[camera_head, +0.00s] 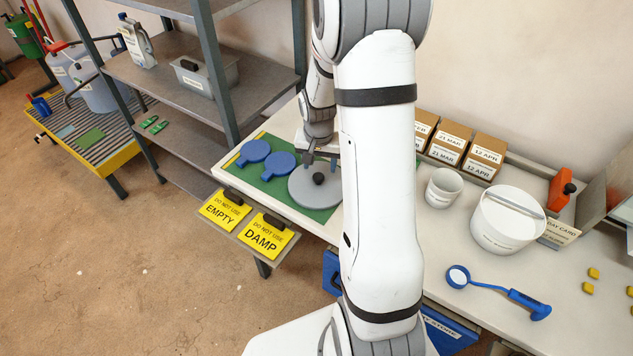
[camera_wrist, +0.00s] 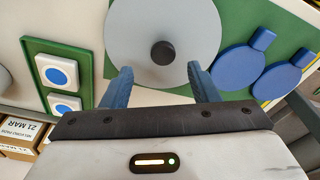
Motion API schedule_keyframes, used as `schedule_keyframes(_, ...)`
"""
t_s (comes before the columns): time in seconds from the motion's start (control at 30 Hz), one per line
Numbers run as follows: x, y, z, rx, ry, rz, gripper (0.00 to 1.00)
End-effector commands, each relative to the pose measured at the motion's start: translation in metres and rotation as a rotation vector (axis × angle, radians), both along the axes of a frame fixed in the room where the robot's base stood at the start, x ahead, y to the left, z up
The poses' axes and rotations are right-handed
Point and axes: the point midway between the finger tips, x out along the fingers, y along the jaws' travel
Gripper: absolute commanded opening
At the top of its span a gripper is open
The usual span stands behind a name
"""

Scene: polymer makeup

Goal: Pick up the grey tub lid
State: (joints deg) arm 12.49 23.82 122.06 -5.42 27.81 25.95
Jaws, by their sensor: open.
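The grey tub lid (camera_head: 305,192) is a round flat disc with a dark knob (camera_head: 318,179) at its centre. It lies on a green mat (camera_head: 268,185) at the left end of the bench. In the wrist view the lid (camera_wrist: 130,30) is ahead of the fingers, cut off by the top edge, and its knob (camera_wrist: 163,53) lies roughly between and just beyond the fingertips. My gripper (camera_wrist: 160,70) is open and empty, with two blue fingers apart. In the head view my gripper (camera_head: 320,162) is above the lid's far side; my arm hides part of the lid.
Two blue lids (camera_head: 278,164) lie left of the grey lid. A green tray with blue-dotted white pieces (camera_wrist: 58,72) is on its other side. A white tub (camera_head: 497,235), cup (camera_head: 443,190) and boxes stand to the right.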

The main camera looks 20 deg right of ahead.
Motion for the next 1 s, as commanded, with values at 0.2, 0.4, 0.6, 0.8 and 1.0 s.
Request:
schedule_keyframes(0.2,0.002,0.002,-0.022,0.002,0.005,0.0,0.55)
schedule_keyframes(0.4,0.005,0.0,-0.045,0.0,0.002,0.0,0.55)
schedule_keyframes(0.6,0.006,0.0,-0.05,0.0,0.0,-0.001,0.55)
schedule_keyframes(0.8,0.006,0.0,-0.05,0.0,-0.001,-0.001,0.48)
schedule_keyframes(1.0,0.006,-0.001,-0.05,0.0,-0.001,-0.002,0.32)
